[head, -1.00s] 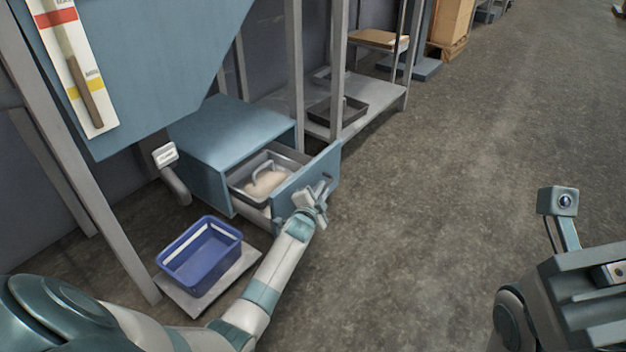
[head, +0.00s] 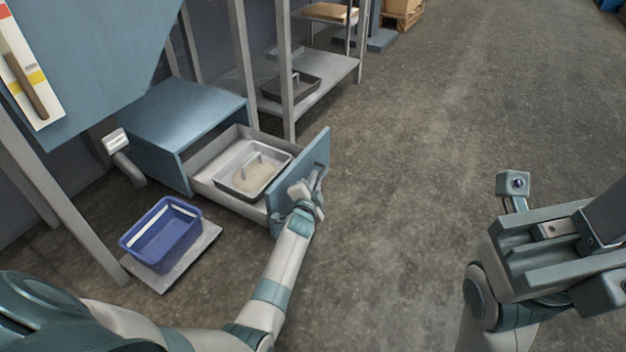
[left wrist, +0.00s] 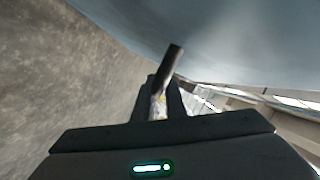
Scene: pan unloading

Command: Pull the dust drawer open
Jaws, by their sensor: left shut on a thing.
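The dust drawer (head: 215,150) is a grey box with a blue front panel (head: 318,157). It stands far out of the blue cabinet (head: 185,112). A grey metal pan (head: 230,174) with an upright handle and pale dust lies in it. My left gripper (head: 312,186) is shut on the drawer's handle (head: 321,174) at the front panel. In the left wrist view the handle (left wrist: 174,62) shows as a dark bar at the gripper's dark fingers (left wrist: 160,98). Parts of my right arm show at the right of the head view; its jaw state is unclear.
A blue bin (head: 163,236) stands on a grey slab (head: 200,255) left of my left arm. A metal shelf (head: 300,95) with a dark tray (head: 291,86) stands behind the drawer. The concrete floor to the right of the drawer is clear.

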